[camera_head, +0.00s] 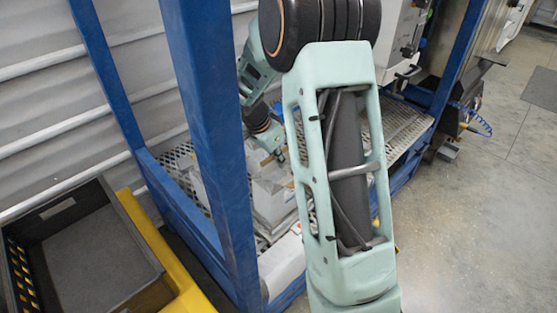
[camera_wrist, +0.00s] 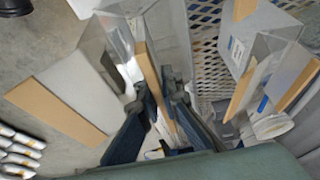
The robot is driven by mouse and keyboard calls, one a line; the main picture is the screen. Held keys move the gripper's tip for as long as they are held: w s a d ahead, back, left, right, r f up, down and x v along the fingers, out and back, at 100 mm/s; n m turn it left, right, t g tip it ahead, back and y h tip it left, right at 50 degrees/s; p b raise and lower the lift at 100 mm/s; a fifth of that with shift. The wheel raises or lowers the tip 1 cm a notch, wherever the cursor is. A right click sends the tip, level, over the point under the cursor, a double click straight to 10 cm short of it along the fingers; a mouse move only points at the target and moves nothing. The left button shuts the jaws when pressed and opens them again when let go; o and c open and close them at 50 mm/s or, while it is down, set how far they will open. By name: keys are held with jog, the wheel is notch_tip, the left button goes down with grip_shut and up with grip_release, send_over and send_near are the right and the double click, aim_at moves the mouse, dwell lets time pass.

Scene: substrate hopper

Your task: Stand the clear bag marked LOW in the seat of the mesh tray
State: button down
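My gripper (camera_head: 280,155) reaches down inside the blue frame, over the mesh surface (camera_head: 180,160). In the wrist view its dark blue fingers (camera_wrist: 157,98) stand on either side of a clear, tan-edged piece (camera_wrist: 147,62). I cannot tell whether they press on it. Another clear, tan-edged piece (camera_wrist: 262,50) stands to the right over the mesh. A pale panel with a wide tan edge (camera_wrist: 60,118) lies to the left. No LOW mark is readable, so I cannot tell which piece is that bag. The tray's seat cannot be made out.
Blue posts (camera_head: 205,110) rise close beside my arm. An empty dark crate (camera_head: 95,245) with a yellow edge stands at the lower left. Several silvery, rounded items (camera_wrist: 20,150) lie at the wrist view's left edge. Open floor (camera_head: 480,220) is at the right.

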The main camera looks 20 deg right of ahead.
jog(key=shift+f+b, duration=0.55)
jog(key=shift+b, duration=0.15)
jog(key=c, duration=2.1)
grip_release()
